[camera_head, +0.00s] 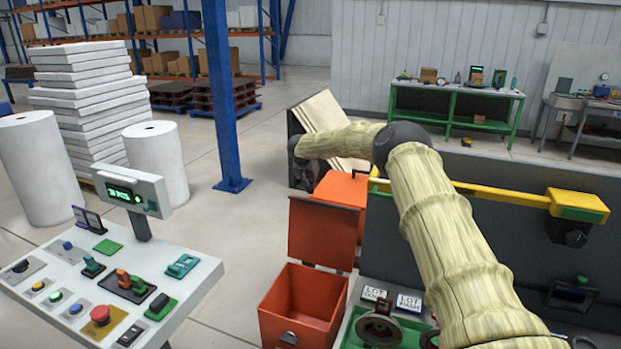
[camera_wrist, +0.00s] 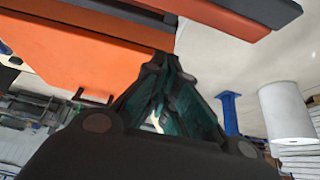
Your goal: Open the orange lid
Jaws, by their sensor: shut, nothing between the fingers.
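An orange bin (camera_head: 301,310) stands open at the front, with its orange lid (camera_head: 322,232) raised upright at the back. Behind it is a second orange box or lid (camera_head: 341,188), its top flat and partly hidden by the raised lid and my arm. My gripper (camera_head: 309,182) is shut and empty, at the left edge of that second orange top. In the wrist view my gripper (camera_wrist: 163,65) points at a large orange surface (camera_wrist: 75,45) with a dark handle (camera_wrist: 92,98) on its edge. I cannot tell whether the fingers touch it.
A control panel (camera_head: 95,285) with buttons and a small display stands at the left. A yellow bar (camera_head: 505,195) runs along the dark wall at the right. Pale boards (camera_head: 325,118) stand behind my gripper. Floor is clear between the panel and the bins.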

